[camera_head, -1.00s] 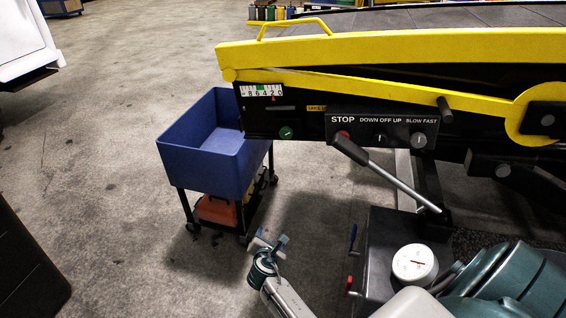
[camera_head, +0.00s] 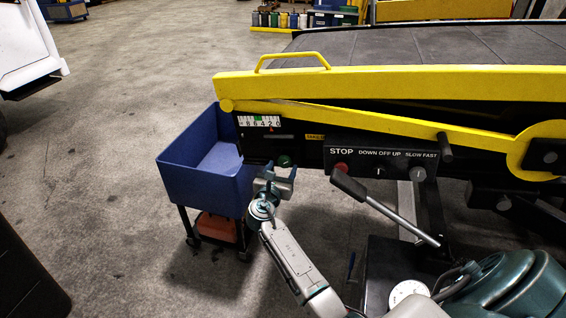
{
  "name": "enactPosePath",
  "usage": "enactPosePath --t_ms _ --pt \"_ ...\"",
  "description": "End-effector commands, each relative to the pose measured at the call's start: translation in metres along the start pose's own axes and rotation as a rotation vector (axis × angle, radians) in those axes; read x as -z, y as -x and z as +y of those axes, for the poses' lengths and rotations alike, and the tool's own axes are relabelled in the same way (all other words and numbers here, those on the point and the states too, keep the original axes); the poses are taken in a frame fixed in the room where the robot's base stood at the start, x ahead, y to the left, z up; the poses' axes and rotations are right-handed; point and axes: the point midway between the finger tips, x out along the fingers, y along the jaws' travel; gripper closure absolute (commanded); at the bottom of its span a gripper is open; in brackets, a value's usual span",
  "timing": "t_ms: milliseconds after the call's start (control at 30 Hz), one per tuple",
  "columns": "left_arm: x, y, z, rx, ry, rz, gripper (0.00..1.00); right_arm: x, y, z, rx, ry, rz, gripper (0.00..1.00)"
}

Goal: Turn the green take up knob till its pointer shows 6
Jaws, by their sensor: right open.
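The green take up knob (camera_head: 284,160) sits low on the black side panel of the belt loader, at its left end. Above it is a white scale (camera_head: 259,121) with numbers and a green patch; the pointer's exact reading is too small to tell. My right gripper (camera_head: 277,177) is open, just below and left of the knob, with its fingers close to it. I cannot tell whether they touch it. My left gripper is not in view.
A blue bin cart (camera_head: 205,160) stands left of the loader, close to my right gripper. A lever (camera_head: 375,204) sticks out below the control panel (camera_head: 380,160) with a red STOP button. Open concrete floor lies to the left.

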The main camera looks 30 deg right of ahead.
Motion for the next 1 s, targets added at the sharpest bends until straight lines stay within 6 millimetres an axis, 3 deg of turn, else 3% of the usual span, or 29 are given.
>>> enactPosePath --t_ms 200,500,733,1000 --pt "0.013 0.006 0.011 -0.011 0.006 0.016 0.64 0.000 -0.019 0.000 0.000 0.001 0.002 0.39" --pt "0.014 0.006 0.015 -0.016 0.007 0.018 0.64 0.001 -0.021 0.000 0.000 -0.001 0.002 0.39" --pt "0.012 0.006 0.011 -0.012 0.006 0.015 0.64 0.001 -0.021 0.000 0.000 -0.001 0.002 0.83" --pt "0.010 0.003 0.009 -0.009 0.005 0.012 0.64 0.002 -0.021 0.000 0.000 -0.023 0.001 0.83"
